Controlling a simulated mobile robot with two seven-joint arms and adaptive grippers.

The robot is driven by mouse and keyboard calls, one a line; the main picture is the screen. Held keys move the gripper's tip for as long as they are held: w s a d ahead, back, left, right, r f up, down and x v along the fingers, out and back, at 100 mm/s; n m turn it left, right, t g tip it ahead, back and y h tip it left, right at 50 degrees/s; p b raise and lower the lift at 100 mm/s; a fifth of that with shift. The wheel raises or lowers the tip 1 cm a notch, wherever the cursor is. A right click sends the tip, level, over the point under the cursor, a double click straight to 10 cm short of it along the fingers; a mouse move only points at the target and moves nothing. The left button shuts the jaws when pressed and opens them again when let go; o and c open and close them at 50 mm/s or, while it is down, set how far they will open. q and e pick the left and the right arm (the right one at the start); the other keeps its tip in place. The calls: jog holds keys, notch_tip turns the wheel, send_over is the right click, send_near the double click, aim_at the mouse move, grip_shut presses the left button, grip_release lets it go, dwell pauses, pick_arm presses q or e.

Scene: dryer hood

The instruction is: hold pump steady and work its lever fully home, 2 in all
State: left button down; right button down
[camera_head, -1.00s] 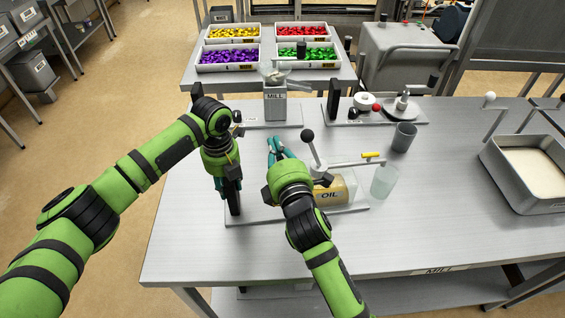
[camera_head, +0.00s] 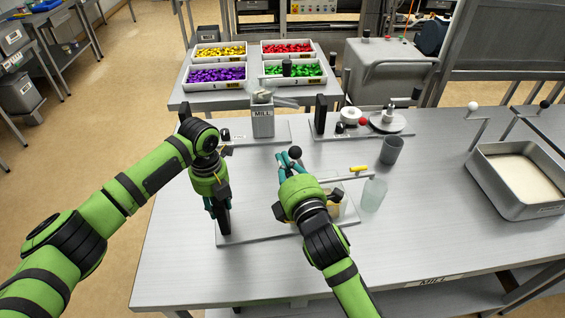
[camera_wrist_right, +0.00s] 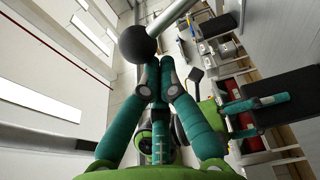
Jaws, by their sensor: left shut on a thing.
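The oil pump stands on a grey base plate (camera_head: 255,232) on the table; its oil body (camera_head: 336,208) is mostly hidden by my right arm. Its lever ends in a black ball knob (camera_head: 295,152); the lever's rod is hidden in the head view. My left gripper (camera_head: 221,212) is shut on the black upright post (camera_head: 224,220) at the plate's left end. My right gripper (camera_head: 288,160) has its teal fingers drawn together, with the tips at the knob. In the right wrist view, the knob (camera_wrist_right: 137,44) lies just beyond the fingertips (camera_wrist_right: 156,72); contact is unclear.
A yellow-tipped spout (camera_head: 359,169) reaches right above a clear cup (camera_head: 373,195). A grey cup (camera_head: 392,149) stands behind it. The mill (camera_head: 262,120) and another fixture (camera_head: 387,122) are farther back. A metal tray (camera_head: 520,175) is at right. The front table area is clear.

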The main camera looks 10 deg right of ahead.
jog(key=shift+d+r+m, duration=0.2)
jog(key=shift+d+m, duration=0.1)
jog(key=shift+d, duration=0.05)
jog(key=shift+w+d+r+m, duration=0.1)
jog(key=shift+d+r+m, duration=0.2)
jog(key=shift+d+m, duration=0.3)
jog(key=d+m+t, duration=0.1)
jog(key=d+m, duration=0.5)
jog(key=shift+w+d+r+m, duration=0.2)
jog(key=shift+w+r+m, duration=0.1)
jog(key=shift+m, duration=0.1)
